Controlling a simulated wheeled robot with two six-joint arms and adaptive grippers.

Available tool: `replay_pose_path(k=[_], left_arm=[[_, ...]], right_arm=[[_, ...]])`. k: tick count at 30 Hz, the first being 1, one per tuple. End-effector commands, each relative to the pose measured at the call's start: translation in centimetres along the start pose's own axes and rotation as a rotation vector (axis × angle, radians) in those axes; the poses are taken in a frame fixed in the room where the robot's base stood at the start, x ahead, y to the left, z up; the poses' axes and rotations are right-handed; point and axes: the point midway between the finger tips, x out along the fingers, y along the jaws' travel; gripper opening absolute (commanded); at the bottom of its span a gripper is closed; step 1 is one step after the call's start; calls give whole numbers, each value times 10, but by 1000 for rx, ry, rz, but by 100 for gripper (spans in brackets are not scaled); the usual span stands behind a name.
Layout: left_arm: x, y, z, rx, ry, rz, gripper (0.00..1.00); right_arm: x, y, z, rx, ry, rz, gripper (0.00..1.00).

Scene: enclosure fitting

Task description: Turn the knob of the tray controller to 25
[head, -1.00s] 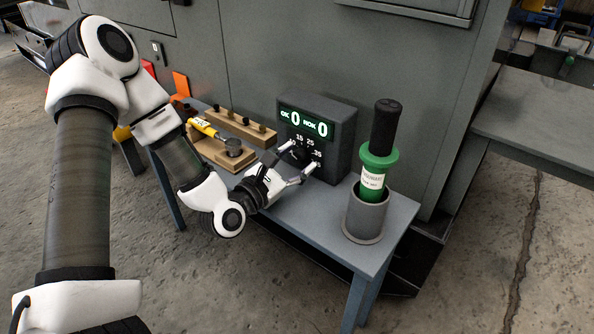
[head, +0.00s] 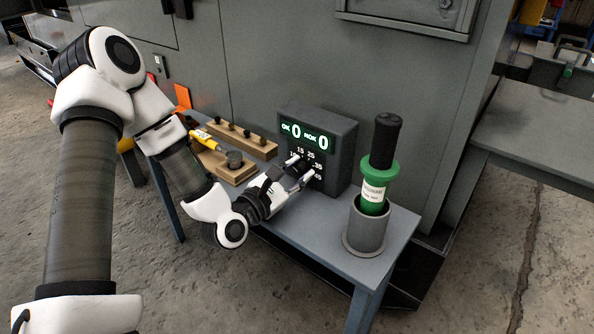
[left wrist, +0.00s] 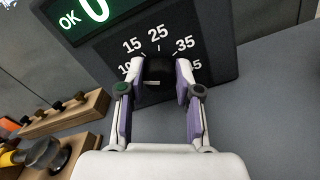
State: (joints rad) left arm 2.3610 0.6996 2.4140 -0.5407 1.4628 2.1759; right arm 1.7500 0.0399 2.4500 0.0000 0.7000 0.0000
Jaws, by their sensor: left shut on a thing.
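The tray controller (head: 338,150) is a dark grey box standing on the small table, with a green-lit display reading OK 0 and NOK 0. Below the display is a number dial; 10, 15, 25 and 35 can be read in the left wrist view. The black knob (left wrist: 158,70) sits under the 25. My left gripper (head: 302,172) is at the controller's face, its two fingers on either side of the knob and shut on it. My right gripper is not in view.
A green and black tool (head: 376,170) stands in a grey cup (head: 366,228) to the right of the controller. Wooden blocks with pegs (head: 240,138) and a yellow-handled tool (head: 205,140) lie to the left. The table's front (head: 320,235) is clear.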

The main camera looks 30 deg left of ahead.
Motion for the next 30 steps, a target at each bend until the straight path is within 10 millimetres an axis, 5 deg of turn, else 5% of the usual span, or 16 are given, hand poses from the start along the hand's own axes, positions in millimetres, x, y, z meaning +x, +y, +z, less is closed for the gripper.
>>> replay_pose_path(k=[30], left_arm=[[0,-2,0,889,1,-1,0]], right_arm=[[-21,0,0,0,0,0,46]])
